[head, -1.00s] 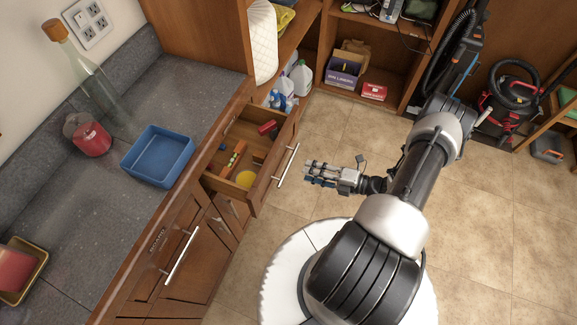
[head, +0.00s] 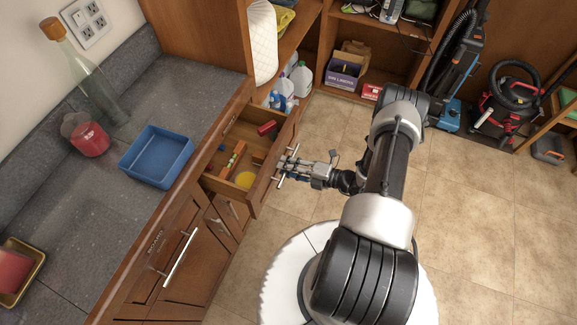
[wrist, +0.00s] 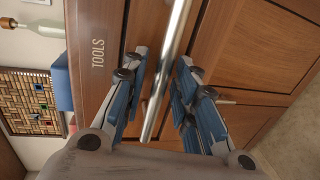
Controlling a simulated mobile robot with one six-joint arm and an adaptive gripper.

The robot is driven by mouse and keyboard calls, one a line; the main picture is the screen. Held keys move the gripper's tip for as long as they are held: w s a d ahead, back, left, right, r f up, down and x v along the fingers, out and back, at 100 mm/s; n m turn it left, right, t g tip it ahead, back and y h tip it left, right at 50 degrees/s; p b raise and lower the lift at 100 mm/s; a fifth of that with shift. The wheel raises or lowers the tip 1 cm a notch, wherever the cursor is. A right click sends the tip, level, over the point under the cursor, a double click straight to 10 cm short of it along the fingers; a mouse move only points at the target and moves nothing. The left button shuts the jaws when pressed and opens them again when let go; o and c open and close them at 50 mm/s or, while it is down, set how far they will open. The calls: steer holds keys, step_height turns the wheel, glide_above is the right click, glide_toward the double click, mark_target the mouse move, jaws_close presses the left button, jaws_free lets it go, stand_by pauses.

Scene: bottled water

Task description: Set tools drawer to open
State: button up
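The tools drawer is pulled out from the counter, with its wooden front (head: 270,177) standing clear of the cabinet and several small items inside. Its front also shows in the wrist view (wrist: 108,22), marked "TOOLS". Its metal bar handle (wrist: 168,70) runs between the fingers of my gripper (wrist: 165,85). The fingers are apart, one on each side of the bar, with visible gaps. In the head view my gripper (head: 290,168) is at the drawer's handle, which it partly hides.
A second drawer, marked "BOARD" (head: 153,240), is shut nearer the camera. A blue bin (head: 157,157), a red jar (head: 90,139) and a glass bottle (head: 100,92) stand on the counter. The tiled floor (head: 470,220) on the right is clear.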

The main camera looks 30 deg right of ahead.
jaws_close()
stand_by(0.4)
steer(key=shift+s+d, duration=0.1)
steer(key=f+b+v, duration=0.2)
steer(key=v, duration=0.8)
steer(key=shift+s+d+b, duration=0.15)
steer(key=shift+s+b, duration=0.05)
steer(key=shift+b, duration=0.15)
steer(key=shift+r, duration=0.1)
steer(key=shift+o, duration=1)
jaws_free()
